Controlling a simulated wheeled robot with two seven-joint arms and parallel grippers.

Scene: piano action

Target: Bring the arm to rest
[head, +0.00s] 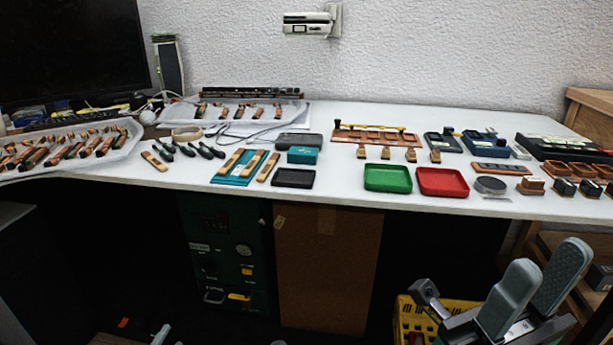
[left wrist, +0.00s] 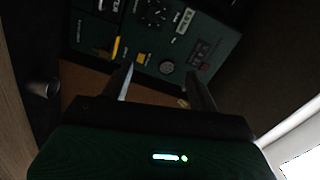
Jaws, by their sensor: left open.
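My left gripper (left wrist: 159,72) shows in the left wrist view with its two fingers apart and nothing between them. It points toward a dark green panel (left wrist: 150,40) with a dial, labels and a yellow handle. In the head view only small grey parts show at the bottom edge left of centre, too little to make out the left gripper surely. My right gripper (head: 546,258) is at the lower right of the head view, below the table front. Its two grey fingers stand apart with nothing seen between them.
A white table (head: 340,185) carries trays, tools, a green tray (head: 388,178) and a red tray (head: 442,182). Beneath it stand the green cabinet (head: 226,240) and a brown board (head: 328,265). A yellow crate (head: 455,306) sits beside my right gripper. A wooden shelf stands at right.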

